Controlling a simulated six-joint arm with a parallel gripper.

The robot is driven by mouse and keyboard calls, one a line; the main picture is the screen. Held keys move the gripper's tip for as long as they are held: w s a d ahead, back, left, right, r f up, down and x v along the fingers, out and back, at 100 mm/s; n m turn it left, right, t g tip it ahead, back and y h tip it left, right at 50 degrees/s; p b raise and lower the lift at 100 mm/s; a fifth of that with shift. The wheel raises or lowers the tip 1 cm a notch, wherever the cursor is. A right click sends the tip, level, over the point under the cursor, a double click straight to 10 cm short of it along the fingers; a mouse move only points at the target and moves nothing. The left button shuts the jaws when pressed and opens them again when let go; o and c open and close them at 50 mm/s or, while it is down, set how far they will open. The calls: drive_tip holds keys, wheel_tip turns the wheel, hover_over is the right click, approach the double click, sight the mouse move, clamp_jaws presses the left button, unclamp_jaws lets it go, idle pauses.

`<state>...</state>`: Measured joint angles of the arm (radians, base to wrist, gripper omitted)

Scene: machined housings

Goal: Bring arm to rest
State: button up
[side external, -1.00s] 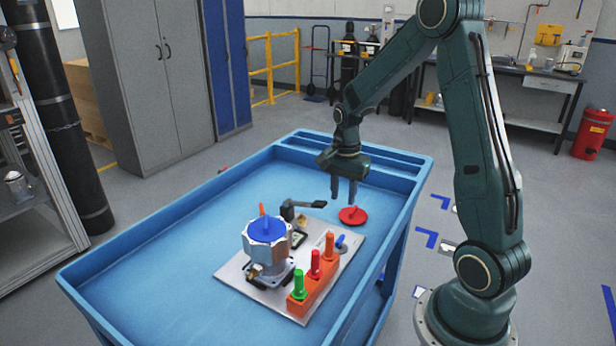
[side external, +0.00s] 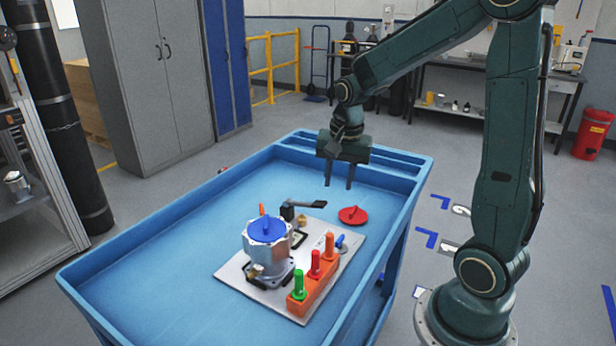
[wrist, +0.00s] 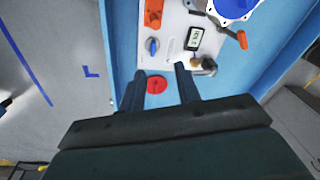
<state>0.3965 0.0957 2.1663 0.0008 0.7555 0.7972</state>
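My gripper (side external: 339,184) hangs with its fingers down above the far part of the blue cart, empty and clear of every part. Its two fingers stand apart, and in the wrist view (wrist: 158,83) there is a gap between them. A round red cover with a small handle (side external: 353,215) lies flat beyond the plate's far corner; it shows below and between the fingertips in the wrist view (wrist: 157,85). The metal housing (side external: 268,242) stands upright on the plate with a blue cover (side external: 267,228) on its top.
The light base plate (side external: 234,277) carries an orange block (side external: 314,293) holding green, red and orange pegs, a blue knob (side external: 340,239) and a black lever (side external: 305,204). The blue cart (side external: 150,268) has raised rims; its left part is bare.

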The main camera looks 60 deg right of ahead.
drive_tip(key=s+a+r+n+t, duration=0.4)
drive_tip(key=s+a+r+n, duration=0.5)
drive_tip(key=s+a+n, duration=0.4)
drive_tip(key=shift+s+a+r+n+y, duration=0.3)
drive_tip(key=shift+s+r, duration=0.1)
drive_tip(key=shift+s, duration=0.25)
